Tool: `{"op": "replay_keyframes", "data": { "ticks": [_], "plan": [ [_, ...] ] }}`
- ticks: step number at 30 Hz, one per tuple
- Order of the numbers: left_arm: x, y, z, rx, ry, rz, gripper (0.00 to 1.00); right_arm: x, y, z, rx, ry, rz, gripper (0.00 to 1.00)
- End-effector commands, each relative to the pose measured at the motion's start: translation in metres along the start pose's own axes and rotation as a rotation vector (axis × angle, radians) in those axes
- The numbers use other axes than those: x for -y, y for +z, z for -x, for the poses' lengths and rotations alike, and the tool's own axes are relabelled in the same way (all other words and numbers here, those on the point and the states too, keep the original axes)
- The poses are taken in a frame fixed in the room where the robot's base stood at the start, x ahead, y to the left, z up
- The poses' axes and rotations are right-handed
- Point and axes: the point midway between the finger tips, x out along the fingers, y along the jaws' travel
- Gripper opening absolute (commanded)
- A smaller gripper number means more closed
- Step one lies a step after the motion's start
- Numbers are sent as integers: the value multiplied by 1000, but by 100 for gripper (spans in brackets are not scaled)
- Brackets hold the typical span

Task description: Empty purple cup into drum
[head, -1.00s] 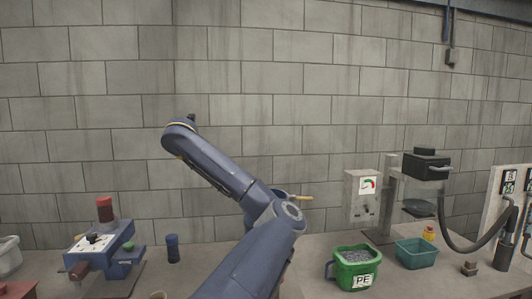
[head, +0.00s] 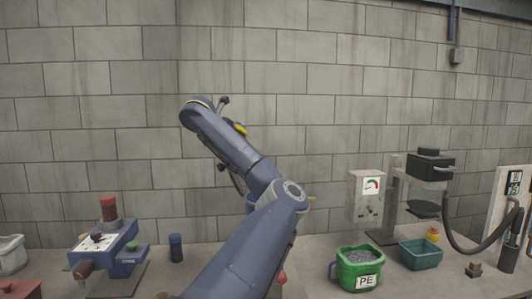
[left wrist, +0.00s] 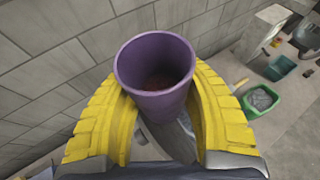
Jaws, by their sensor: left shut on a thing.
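The purple cup (left wrist: 152,57) is held between the yellow fingers of my left gripper (left wrist: 160,92) in the left wrist view. Its open mouth faces the camera, and something dark reddish shows inside. In the head view my arm stands raised in the middle and hides most of this gripper; only a small yellow part (head: 240,129) shows beside the arm. The cup cannot be made out there. I cannot identify the drum for sure; the arm covers the middle of the bench. My right gripper is in neither view.
A green PE bucket (head: 346,276) with grey pellets and a teal bin (head: 420,264) stand right of my arm. A gauge box (head: 367,198) and a black-headed machine (head: 431,165) stand behind. A blue device (head: 110,250) and blue cylinder (head: 176,247) are at left. A block wall is behind.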

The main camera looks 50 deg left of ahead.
Motion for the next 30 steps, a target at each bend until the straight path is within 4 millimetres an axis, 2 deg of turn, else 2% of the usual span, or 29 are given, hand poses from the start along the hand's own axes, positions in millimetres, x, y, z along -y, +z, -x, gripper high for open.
{"op": "replay_keyframes", "data": {
  "ticks": [14,30],
  "plan": [
    [3,-1,-1,-19,4,-29,10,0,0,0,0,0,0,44],
    [17,-13,-14,-162,103,-267,10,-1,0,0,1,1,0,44]
  ]
}}
